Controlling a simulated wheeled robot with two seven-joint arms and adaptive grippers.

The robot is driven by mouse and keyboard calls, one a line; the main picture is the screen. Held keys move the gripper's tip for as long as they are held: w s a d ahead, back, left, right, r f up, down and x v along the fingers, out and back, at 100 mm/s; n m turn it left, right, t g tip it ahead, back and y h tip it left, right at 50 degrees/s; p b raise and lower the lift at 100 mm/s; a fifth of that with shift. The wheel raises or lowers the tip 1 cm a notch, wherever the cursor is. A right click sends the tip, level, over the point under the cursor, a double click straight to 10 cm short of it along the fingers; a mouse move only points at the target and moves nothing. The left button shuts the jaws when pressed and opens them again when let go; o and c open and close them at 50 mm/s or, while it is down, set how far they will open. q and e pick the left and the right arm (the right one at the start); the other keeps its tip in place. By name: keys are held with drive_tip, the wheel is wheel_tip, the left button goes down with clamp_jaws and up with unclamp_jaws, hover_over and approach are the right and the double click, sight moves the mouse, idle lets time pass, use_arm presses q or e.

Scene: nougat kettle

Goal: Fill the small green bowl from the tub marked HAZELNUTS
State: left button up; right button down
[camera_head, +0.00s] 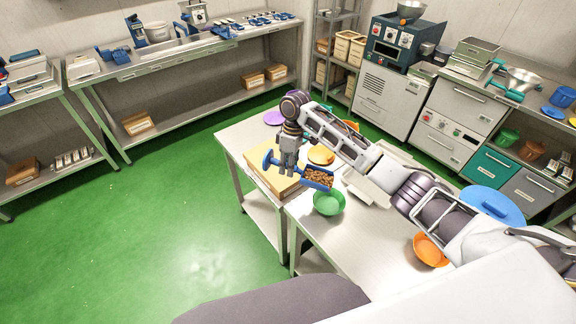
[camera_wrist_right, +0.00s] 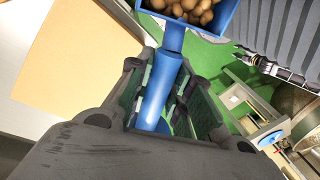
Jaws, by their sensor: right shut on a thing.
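My right gripper (camera_head: 288,170) is shut on the handle of a blue scoop (camera_head: 307,184). The scoop's pan is loaded with brown nuts (camera_head: 318,177), and it looks about level. In the right wrist view the blue handle (camera_wrist_right: 154,92) runs between the fingers, with the nuts (camera_wrist_right: 190,8) at the top edge. The small green bowl (camera_head: 328,205) stands on the steel table just below and right of the scoop's pan, and it looks empty. I cannot read any HAZELNUTS marking, so I cannot tell which tub it is. My left gripper is not in view.
A tan box or board (camera_head: 262,176) lies under the gripper on the table (camera_head: 350,240). My right arm crosses above the table. The green floor at left is clear.

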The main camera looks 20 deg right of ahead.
sight(297, 168)
drive_tip(key=shift+f, duration=0.1)
drive_tip(key=shift+s+d+f+t+y, duration=0.15)
drive_tip(key=shift+f+t+y, duration=0.25)
drive_tip(key=shift+f, duration=0.2)
drive_tip(key=shift+s+d+r+t+y, duration=0.4)
drive_tip(key=shift+r+t+y, duration=0.25)
drive_tip(key=shift+y, duration=0.25)
drive_tip(key=shift+s+d+r+n+t+y, duration=0.15)
drive_tip(key=shift+s+d+r+t+y, duration=0.25)
drive_tip(key=shift+d+r+y, duration=0.15)
drive_tip(key=shift+s+d+r+n+t+y, duration=0.15)
drive_tip(key=shift+s+d+r+t+y, duration=0.1)
drive_tip(key=shift+s+d+r+y, duration=0.25)
drive_tip(key=shift+w+d, duration=0.1)
drive_tip(key=shift+r, duration=0.1)
drive_tip(key=shift+w+r+g+h, duration=0.1)
drive_tip(key=shift+r+g+h, duration=0.5)
drive_tip(key=shift+r+h, duration=0.25)
drive_tip(key=shift+r+m+g+h, duration=0.4)
drive_tip(key=shift+r+g+h, duration=0.9)
drive_tip(key=shift+r+h, duration=0.35)
drive_tip(key=shift+f, duration=0.1)
